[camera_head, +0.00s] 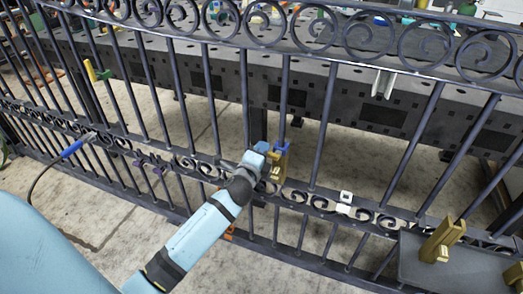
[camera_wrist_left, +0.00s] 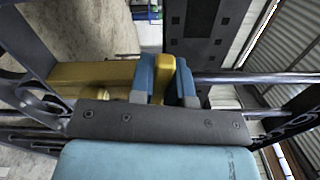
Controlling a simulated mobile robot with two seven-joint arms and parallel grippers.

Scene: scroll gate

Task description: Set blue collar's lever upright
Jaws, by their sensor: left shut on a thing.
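The blue collar (camera_head: 285,148) sits on an upright bar near the middle of the gate, with a yellow block (camera_head: 277,168) at it. My left gripper (camera_head: 265,151) is at the collar, reaching in from the lower left. In the left wrist view, its two blue fingers (camera_wrist_left: 164,80) are shut on the yellow lever (camera_wrist_left: 160,76), one on each side. The wider yellow body (camera_wrist_left: 95,75) extends to the left there. The lever's exact tilt is hard to tell, as the fingers cover part of it. My right gripper is not in view.
The dark scroll gate (camera_head: 327,125) spans the view, with a dark perforated table (camera_head: 390,110) behind. A yellow-and-green piece (camera_head: 92,72) is at the left bars. A white piece (camera_head: 345,198) is on the lower rail. A grey tray (camera_head: 465,268) with yellow pieces stands lower right.

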